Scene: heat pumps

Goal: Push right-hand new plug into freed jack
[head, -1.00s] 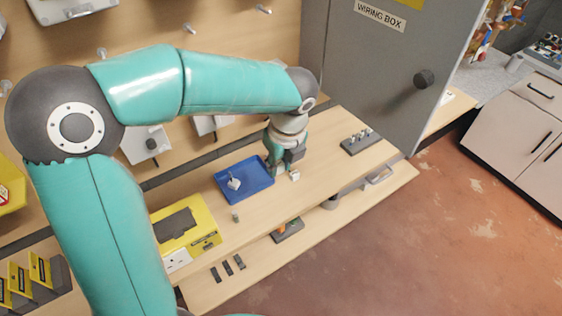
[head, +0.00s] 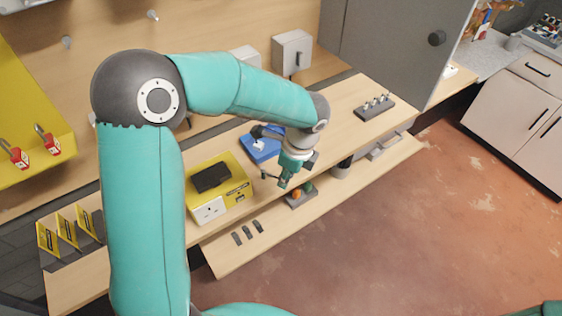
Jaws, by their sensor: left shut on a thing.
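The yellow box (head: 232,199) stands on the bench. It has a white socket plate (head: 208,212) and a small dark jack (head: 240,197) on its front. My left gripper (head: 284,182) points down just right of the box, near the bench's front edge, apart from the jack. It is shut on a small plug, mostly hidden by the fingers. A small dark piece (head: 264,174) shows between gripper and box; I cannot tell if it touches either. A white plug (head: 259,146) lies in the blue tray (head: 248,143) behind, partly covered by my arm. My right gripper is out of view.
A dark block with several pegs (head: 374,107) stands at the bench's right. The grey cabinet (head: 400,55) rises behind it. The lower shelf (head: 222,262) holds several small dark pieces. Yellow signs (head: 67,229) stand at the left. Open floor lies at the right.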

